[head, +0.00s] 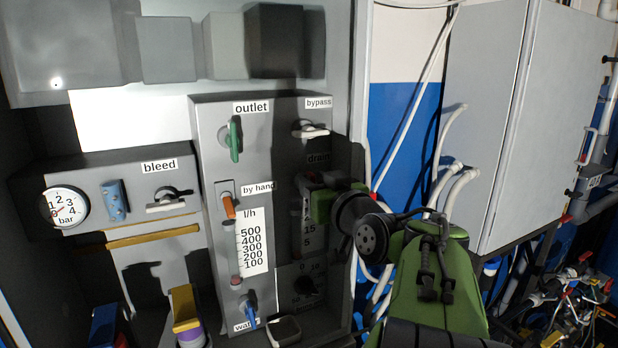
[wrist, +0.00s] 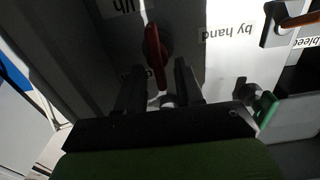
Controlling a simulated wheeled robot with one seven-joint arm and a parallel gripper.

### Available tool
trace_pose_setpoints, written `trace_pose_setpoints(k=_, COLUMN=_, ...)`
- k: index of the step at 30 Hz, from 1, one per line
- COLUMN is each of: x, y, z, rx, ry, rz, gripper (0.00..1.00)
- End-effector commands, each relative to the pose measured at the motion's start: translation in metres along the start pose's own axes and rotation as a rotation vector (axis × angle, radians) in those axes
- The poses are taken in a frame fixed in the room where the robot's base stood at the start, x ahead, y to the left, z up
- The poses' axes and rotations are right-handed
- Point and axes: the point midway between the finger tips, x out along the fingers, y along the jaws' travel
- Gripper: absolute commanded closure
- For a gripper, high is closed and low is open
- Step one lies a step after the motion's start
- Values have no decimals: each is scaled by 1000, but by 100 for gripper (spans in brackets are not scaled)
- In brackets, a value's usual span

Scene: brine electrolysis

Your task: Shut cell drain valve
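The drain valve's red lever (wrist: 154,50) shows in the wrist view, running roughly up and down the picture. My gripper (wrist: 158,78) is open, its two dark fingers one on each side of the lever's near end, with gaps showing. I cannot tell any contact. In the head view my gripper (head: 312,188) is at the panel's right side, just below the drain label (head: 318,158), and largely hides the lever in shadow. The wrist view is turned roughly upside down, with the drain label partly hidden by the fingers.
Close by are the white bypass handle (head: 310,131), green outlet handle (head: 235,140) and orange by-hand lever (head: 228,207). The bleed handle (head: 168,205) and gauge (head: 65,207) are left. A dial (head: 307,287) sits below. Hoses (head: 455,185) hang at right.

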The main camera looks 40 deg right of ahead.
Motion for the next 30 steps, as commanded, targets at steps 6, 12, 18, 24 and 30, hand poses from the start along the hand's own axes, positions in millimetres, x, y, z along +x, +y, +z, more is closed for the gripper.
trace_pose_setpoints(k=6, x=0, y=0, z=1, rx=0, ry=0, rz=0, gripper=68)
trace_pose_setpoints(k=12, x=0, y=0, z=1, rx=0, ry=0, rz=0, gripper=99)
trace_pose_setpoints(k=18, x=0, y=0, z=1, rx=1, ry=0, rz=0, gripper=100)
trace_pose_setpoints(k=24, x=0, y=0, z=2, rx=27, ry=-1, rz=-1, gripper=100)
trace_pose_setpoints(k=30, x=0, y=2, z=2, rx=119, ry=0, rz=-2, gripper=100)
